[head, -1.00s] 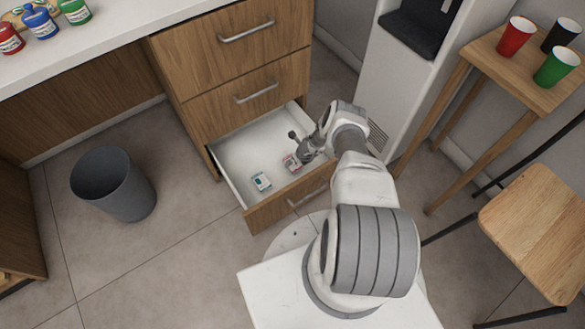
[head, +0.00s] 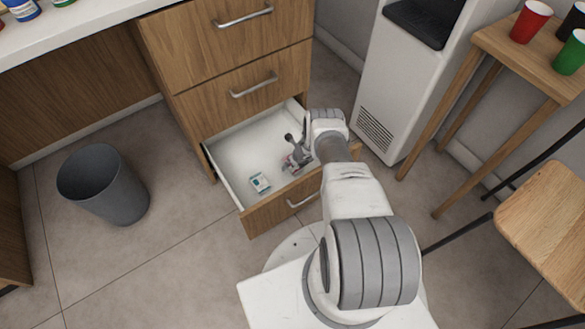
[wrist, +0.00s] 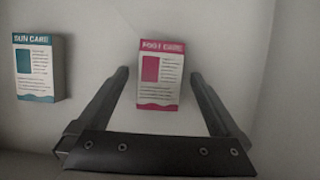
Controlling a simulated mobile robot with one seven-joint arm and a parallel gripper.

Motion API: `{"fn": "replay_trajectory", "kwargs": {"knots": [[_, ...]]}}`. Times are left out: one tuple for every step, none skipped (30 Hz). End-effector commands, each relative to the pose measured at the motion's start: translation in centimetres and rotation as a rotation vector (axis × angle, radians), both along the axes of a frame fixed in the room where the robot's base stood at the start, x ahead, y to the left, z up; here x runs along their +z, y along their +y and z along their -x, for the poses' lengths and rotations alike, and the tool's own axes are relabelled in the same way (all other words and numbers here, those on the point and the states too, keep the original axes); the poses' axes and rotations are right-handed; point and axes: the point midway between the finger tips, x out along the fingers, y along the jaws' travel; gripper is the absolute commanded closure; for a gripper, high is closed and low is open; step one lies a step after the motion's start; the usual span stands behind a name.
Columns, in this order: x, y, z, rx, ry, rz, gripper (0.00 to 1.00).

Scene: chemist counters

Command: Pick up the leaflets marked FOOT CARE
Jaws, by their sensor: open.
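The FOOT CARE leaflets (wrist: 160,76), a small white stack with a pink header and pink square, lie in the open drawer. In the wrist view they sit between and just beyond the tips of my gripper (wrist: 157,75), which is open and empty. In the head view the leaflets (head: 289,163) show only partly beside my gripper (head: 298,152), which reaches down into the drawer's right side. Whether the fingers touch the leaflets cannot be told.
The SUN CARE leaflets (wrist: 39,68), with a teal header, lie to the left and also show in the head view (head: 260,183). The drawer (head: 232,196) has low walls around both stacks. A grey bin (head: 105,187) stands on the floor at left.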

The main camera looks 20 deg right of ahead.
Motion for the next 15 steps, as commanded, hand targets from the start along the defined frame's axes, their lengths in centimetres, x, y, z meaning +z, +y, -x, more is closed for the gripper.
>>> {"fn": "replay_trajectory", "kwargs": {"knots": [[-0.30, 0.05, -0.12, 0.001, 0.000, 0.000, 0.00], [-0.32, 0.07, -0.15, 0.001, -0.001, 0.000, 0.00], [-0.31, 0.08, -0.18, 0.000, -0.001, 0.000, 0.00], [-0.29, 0.08, -0.18, 0.000, -0.001, 0.000, 0.00], [-0.27, 0.08, -0.18, 0.000, -0.001, 0.000, 0.00], [-0.25, 0.08, -0.18, 0.000, -0.001, 0.000, 0.00], [-0.22, 0.08, -0.18, 0.000, -0.001, 0.000, 0.00], [-0.23, 0.07, -0.17, 0.000, 0.000, 0.000, 0.00], [-0.23, 0.07, -0.17, 0.000, 0.000, 0.000, 0.00], [-0.23, 0.06, -0.16, 0.000, 0.000, 0.000, 0.02], [-0.23, 0.07, -0.16, 0.000, 0.000, 0.000, 0.07], [-0.24, 0.06, -0.15, 0.000, 0.000, 0.000, 0.14], [-0.24, 0.06, -0.15, 0.000, 0.000, 0.000, 0.20], [-0.24, 0.06, -0.15, 0.000, 0.000, 0.000, 0.25], [-0.24, 0.06, -0.15, 0.000, 0.000, 0.000, 0.32]]}}
